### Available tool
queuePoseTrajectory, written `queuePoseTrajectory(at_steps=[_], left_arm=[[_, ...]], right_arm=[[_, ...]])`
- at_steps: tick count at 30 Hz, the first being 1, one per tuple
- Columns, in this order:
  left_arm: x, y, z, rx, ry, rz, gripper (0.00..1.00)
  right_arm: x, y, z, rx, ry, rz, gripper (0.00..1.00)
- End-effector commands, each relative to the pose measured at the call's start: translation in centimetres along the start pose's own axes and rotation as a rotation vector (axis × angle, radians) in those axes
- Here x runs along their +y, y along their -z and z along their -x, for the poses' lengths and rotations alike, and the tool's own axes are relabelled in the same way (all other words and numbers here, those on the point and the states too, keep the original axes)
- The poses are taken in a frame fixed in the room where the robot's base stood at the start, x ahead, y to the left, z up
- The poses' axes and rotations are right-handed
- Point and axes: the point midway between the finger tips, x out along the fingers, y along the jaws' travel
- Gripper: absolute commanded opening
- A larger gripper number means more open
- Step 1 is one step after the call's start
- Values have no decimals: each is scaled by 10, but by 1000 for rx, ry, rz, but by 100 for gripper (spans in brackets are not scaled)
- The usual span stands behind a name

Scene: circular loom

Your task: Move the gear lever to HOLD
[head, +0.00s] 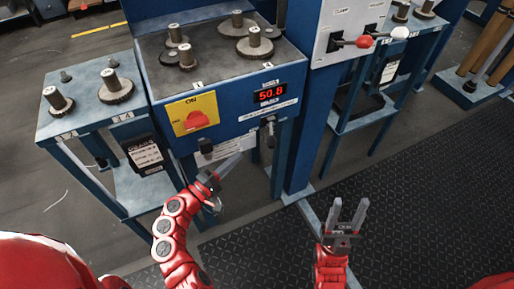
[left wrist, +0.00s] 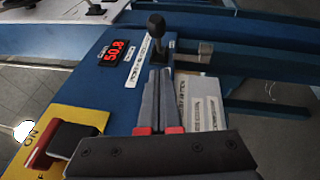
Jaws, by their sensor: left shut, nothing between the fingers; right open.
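The lever with a black knob (left wrist: 156,27) stands just beyond my left fingertips in the left wrist view. In the head view a small dark lever (head: 270,128) shows on the blue machine front below the red display. My left gripper (head: 238,158) is shut and empty, its fingers pointing up and right toward that lever. It also fills the middle of the left wrist view (left wrist: 160,78). A gap or contact with the lever is hard to tell. White label plates (left wrist: 205,112) lie beside the fingers, too small to read. My right gripper (head: 347,215) is open and empty.
The red display (head: 270,93) reads 50.8. A yellow plate with a red switch (head: 193,114) marked ON sits left of it. Gears on pegs stand on the machine top (head: 210,70) and side table (head: 85,115). The dark floor mat (head: 420,200) is clear.

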Motion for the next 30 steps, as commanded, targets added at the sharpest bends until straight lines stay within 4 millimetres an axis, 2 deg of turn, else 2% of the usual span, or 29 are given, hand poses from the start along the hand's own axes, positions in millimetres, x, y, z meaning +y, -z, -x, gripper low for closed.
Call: queuePoseTrajectory(at_steps=[1,6,12,30], left_arm=[[2,-1,-13,-8,-1,-3,0],[1,-2,-47,-6,0,1,0],[0,-23,-65,-4,2,0,0],[-1,-28,-72,6,-1,-1,0]], right_arm=[[0,0,-1,0,0,0,49],[0,0,-3,0,0,0,49],[0,1,-7,0,0,0,49],[0,1,-7,0,0,0,49]])
